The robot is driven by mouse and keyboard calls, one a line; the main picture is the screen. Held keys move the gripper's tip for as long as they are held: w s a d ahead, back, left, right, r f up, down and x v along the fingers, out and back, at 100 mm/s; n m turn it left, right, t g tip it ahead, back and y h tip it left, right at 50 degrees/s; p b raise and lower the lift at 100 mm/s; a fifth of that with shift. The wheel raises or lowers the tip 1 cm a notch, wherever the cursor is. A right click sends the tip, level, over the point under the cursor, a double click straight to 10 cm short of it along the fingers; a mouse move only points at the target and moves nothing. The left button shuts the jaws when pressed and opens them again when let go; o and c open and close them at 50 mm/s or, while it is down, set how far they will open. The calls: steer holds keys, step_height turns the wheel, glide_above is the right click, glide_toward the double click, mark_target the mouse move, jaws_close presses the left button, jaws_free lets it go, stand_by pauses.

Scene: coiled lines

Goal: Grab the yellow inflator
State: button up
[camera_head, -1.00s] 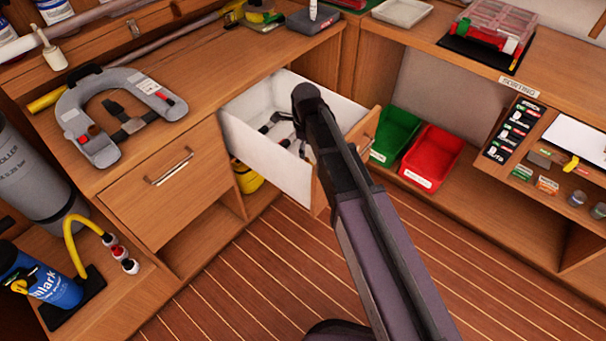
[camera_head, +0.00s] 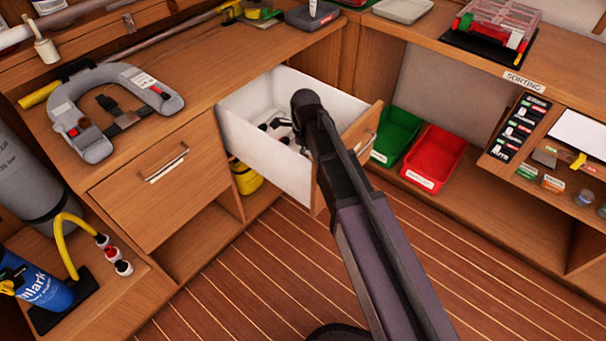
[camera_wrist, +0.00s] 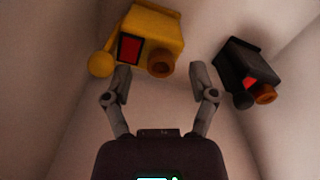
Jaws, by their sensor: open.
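The yellow inflator (camera_wrist: 160,38) shows in the wrist view, lying in a pale drawer at the top, a little left of centre. It has a red panel on its left side and a brown round end. My gripper (camera_wrist: 163,80) is open and empty, its two fingers just below the inflator in the picture. The left fingertip is close to the inflator's lower edge; I cannot tell whether they touch. A black inflator-like device (camera_wrist: 240,75) with a red patch and brown end lies to the right, beside the right finger. In the head view my arm hides the inflator.
The open white drawer (camera_head: 262,160) surrounds my gripper with close walls. Small dark and white fittings (camera_head: 280,128) lie in its back part. A green bin (camera_head: 395,130) and a red bin (camera_head: 435,158) stand right of it. A grey horseshoe-shaped device (camera_head: 95,142) lies on the counter.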

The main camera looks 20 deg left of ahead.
steer(key=shift+f+b, duration=0.35)
steer(key=shift+f, duration=0.2)
steer(key=shift+c, duration=0.2)
jaws_close()
